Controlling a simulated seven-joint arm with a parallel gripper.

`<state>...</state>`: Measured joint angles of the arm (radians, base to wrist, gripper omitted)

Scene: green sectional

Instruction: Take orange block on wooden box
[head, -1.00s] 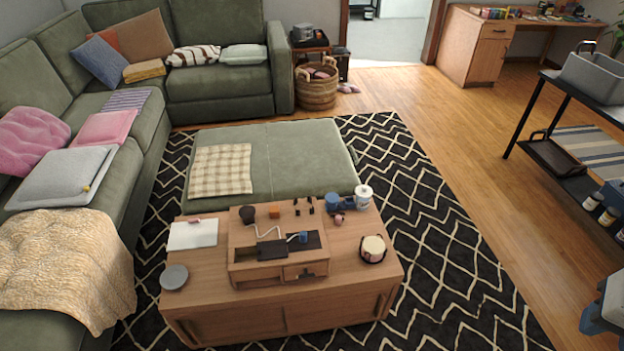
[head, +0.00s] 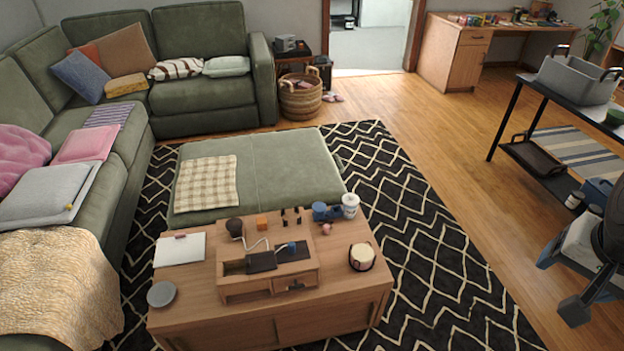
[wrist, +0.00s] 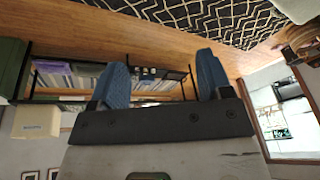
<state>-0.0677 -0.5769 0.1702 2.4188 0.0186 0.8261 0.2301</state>
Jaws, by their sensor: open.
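The small orange block (head: 262,221) sits on the back part of the wooden box (head: 245,288), which stands on the low wooden table. A dark round object (head: 234,227) is left of the block, and small black pieces (head: 291,214) are right of it. My gripper (wrist: 161,82) shows in the wrist view with its two blue fingers wide apart and nothing between them. Part of my arm shows at the right edge of the head view, far from the block. The wrist view does not show the block or the box.
The wooden table (head: 340,300) also bears a white pad (head: 180,250), a grey disc (head: 161,294), a cream-topped round container (head: 362,256) and a white jar (head: 350,205). A green ottoman (head: 290,170) lies behind it. A black shelf rack (head: 506,122) stands right; patterned rug lies between.

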